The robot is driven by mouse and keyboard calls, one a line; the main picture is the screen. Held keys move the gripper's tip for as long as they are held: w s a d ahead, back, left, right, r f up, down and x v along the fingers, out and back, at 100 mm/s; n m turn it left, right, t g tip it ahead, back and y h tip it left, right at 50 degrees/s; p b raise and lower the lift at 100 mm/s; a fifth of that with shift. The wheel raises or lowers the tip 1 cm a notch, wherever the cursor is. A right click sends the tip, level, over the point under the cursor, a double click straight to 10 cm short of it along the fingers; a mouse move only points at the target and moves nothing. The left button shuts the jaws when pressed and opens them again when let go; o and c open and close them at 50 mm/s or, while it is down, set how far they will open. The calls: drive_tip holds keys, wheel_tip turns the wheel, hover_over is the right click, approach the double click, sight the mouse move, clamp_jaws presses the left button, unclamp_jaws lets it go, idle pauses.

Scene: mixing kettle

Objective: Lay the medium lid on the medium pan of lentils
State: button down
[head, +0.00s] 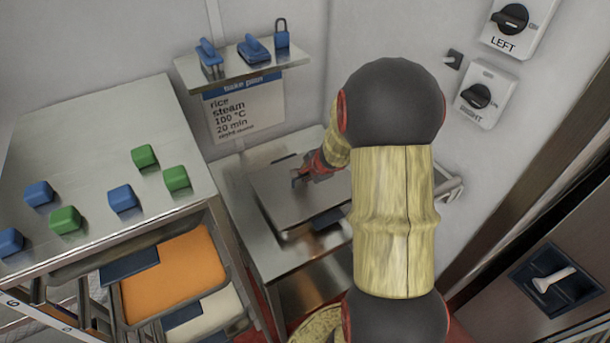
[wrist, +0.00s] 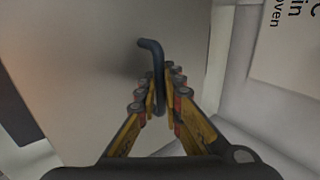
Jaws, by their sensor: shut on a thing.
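A flat steel lid (head: 280,197) is at the steel side table in the middle of the head view. My gripper (head: 302,177) is over the lid and shut on its dark handle; the handle (wrist: 153,62) shows between the fingers (wrist: 160,100) in the wrist view. The lid's plate (wrist: 110,70) fills much of the left of that view. A dark blue tab (head: 327,218) shows at the lid's near right edge. I cannot tell whether the lid rests on a pan there. A pan with orange contents (head: 175,275) and a blue tab is in the left rack; lentils cannot be confirmed.
A pan with pale contents (head: 215,312) sits below the orange one. A steel counter (head: 95,150) at left holds several blue and green blocks. A wall shelf (head: 240,66) holds blue items above a printed sign (head: 245,110). Two knobs (head: 510,18) are on the right wall.

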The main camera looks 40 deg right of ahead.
drive_tip(key=shift+f+b, duration=0.6)
drive_tip(key=shift+f+b, duration=0.25)
drive_tip(key=shift+b, duration=0.1)
idle(0.3)
drive_tip(key=c, duration=1.9)
unclamp_jaws()
drive_tip(key=shift+o, duration=0.9)
drive_tip(key=shift+f, duration=0.1)
drive_tip(key=o, duration=0.3)
drive_tip(key=shift+o, duration=0.2)
drive_tip(key=shift+p+v, duration=1.8)
drive_tip(key=shift+v, duration=1.75)
